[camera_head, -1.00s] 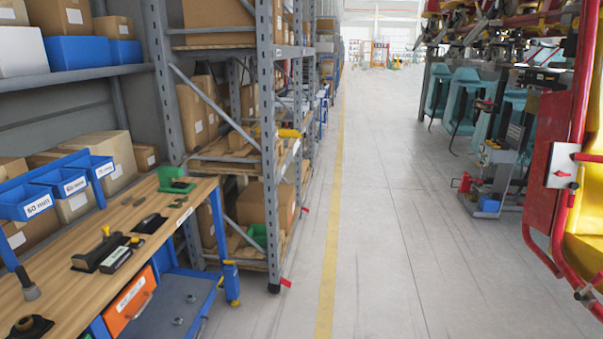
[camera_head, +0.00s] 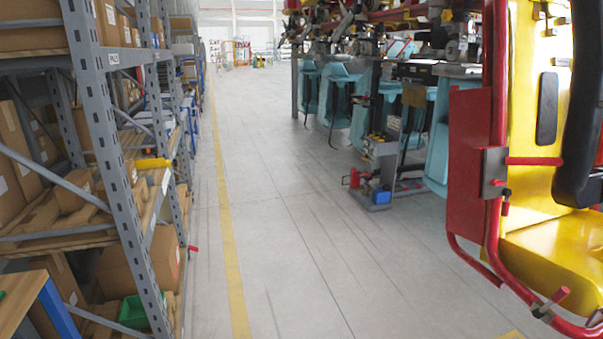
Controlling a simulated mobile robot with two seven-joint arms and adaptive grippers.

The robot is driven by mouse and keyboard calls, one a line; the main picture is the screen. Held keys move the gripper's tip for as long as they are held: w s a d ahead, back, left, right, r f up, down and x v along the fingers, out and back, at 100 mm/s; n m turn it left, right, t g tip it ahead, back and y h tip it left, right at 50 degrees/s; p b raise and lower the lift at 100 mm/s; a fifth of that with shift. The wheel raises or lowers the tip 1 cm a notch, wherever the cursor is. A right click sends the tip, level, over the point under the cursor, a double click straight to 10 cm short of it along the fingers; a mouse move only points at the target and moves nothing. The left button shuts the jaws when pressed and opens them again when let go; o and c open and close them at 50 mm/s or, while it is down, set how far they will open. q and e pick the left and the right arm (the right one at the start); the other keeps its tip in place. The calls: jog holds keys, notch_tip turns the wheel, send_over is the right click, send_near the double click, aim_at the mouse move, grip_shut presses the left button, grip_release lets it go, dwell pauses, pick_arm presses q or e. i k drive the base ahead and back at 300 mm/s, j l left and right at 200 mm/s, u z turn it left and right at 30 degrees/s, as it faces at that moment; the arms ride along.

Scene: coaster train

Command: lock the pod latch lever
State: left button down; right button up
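A red and yellow pod (camera_head: 545,240) stands at the right edge, cut off by the frame. It has a yellow seat, a dark padded restraint (camera_head: 581,110) and red tube framing. A grey plate (camera_head: 495,172) with a red bar (camera_head: 534,161) and a small red-tipped part sits on its side panel; this may be the latch lever, but I cannot be sure. Another red-tipped part (camera_head: 551,303) sits on the lower tube. Neither of my grippers shows in the view.
Grey shelving (camera_head: 110,140) with cardboard boxes lines the left side. A wooden bench corner (camera_head: 18,297) shows at lower left. The floor aisle (camera_head: 300,240) with a yellow line is clear. A grey cart (camera_head: 381,170) and teal seats (camera_head: 345,90) stand behind the pod.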

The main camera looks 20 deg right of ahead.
aim_at(538, 314)
jog(key=i+l+z, duration=0.1)
jog(key=i+z, duration=0.6)
jog(key=i, duration=0.15)
jog(key=i+j+z, duration=0.2)
jog(key=i+z, duration=0.15)
jog(key=i+l+z, duration=0.1)
jog(key=i+z, duration=0.35)
jog(key=i, duration=0.15)
jog(key=i+j+z, duration=0.15)
jog(key=i+z, duration=0.25)
jog(key=i, duration=0.2)
jog(key=u, duration=9.25)
